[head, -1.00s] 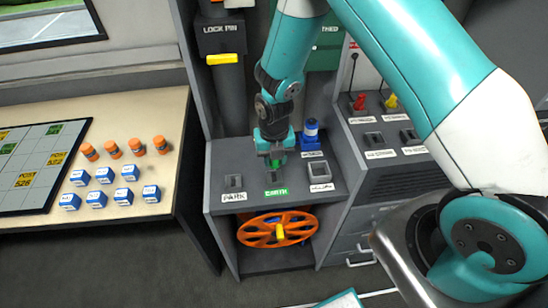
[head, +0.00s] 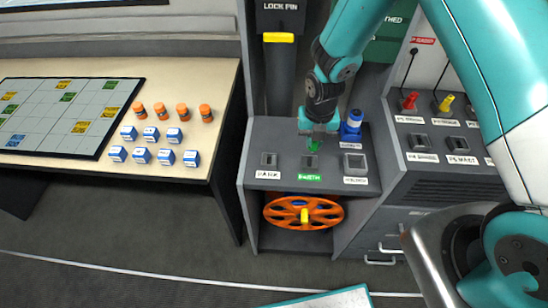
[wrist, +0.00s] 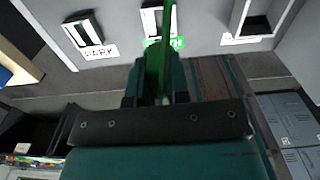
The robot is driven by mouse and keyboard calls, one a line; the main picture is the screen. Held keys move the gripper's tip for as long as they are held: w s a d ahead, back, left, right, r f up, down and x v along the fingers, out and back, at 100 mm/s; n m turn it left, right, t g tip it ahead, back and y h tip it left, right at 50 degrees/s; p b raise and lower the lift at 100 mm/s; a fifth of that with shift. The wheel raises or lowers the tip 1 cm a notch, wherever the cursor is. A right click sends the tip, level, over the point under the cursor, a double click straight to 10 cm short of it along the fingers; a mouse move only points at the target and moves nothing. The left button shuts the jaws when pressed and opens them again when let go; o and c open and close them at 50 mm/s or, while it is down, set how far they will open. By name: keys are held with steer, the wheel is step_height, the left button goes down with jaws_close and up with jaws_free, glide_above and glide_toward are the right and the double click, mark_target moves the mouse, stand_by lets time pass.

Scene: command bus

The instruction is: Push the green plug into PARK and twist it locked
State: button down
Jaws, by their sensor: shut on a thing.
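My gripper (head: 316,136) is shut on the green plug (head: 313,146), above and behind the middle socket (head: 309,163) with the green EARTH label (head: 310,178). In the wrist view the green plug (wrist: 157,70) stands between the fingers and overlaps the middle socket (wrist: 150,20). Its lower end is hard to make out; it looks clear of the socket in the head view. The PARK socket (head: 268,160) is left of it on the same grey panel; it looks empty in the wrist view (wrist: 82,30), beside its white PARK label (wrist: 101,52).
A blue plug (head: 351,125) stands behind a wider square socket (head: 355,164) at the right. An orange handwheel (head: 303,212) is below the panel. A yellow lock pin handle (head: 279,38) hangs at upper left. Red (head: 410,101) and yellow (head: 446,103) plugs stand farther right.

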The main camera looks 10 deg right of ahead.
steer(key=shift+w+a+f+b, duration=0.15)
steer(key=shift+a+f+b, duration=0.1)
steer(key=shift+b, duration=0.2)
steer(key=shift+m, duration=0.3)
steer(key=shift+w+a+f+b, duration=0.45)
steer(key=shift+a+f+b, duration=0.25)
steer(key=shift+a+b, duration=1.4)
steer(key=shift+w+a+f+b, duration=0.6)
steer(key=shift+a+b, duration=1)
steer(key=shift+b, duration=0.95)
steer(key=shift+w+a+f+b, duration=0.35)
steer(key=shift+a+f+b, duration=0.4)
steer(key=shift+a+b, duration=1.35)
steer(key=shift+d+f+b, duration=0.25)
steer(key=shift+f+b, duration=0.2)
steer(key=shift+f, duration=0.2)
steer(key=shift+f, duration=0.85)
steer(key=m, duration=0.4)
steer(key=shift+p, duration=0.3)
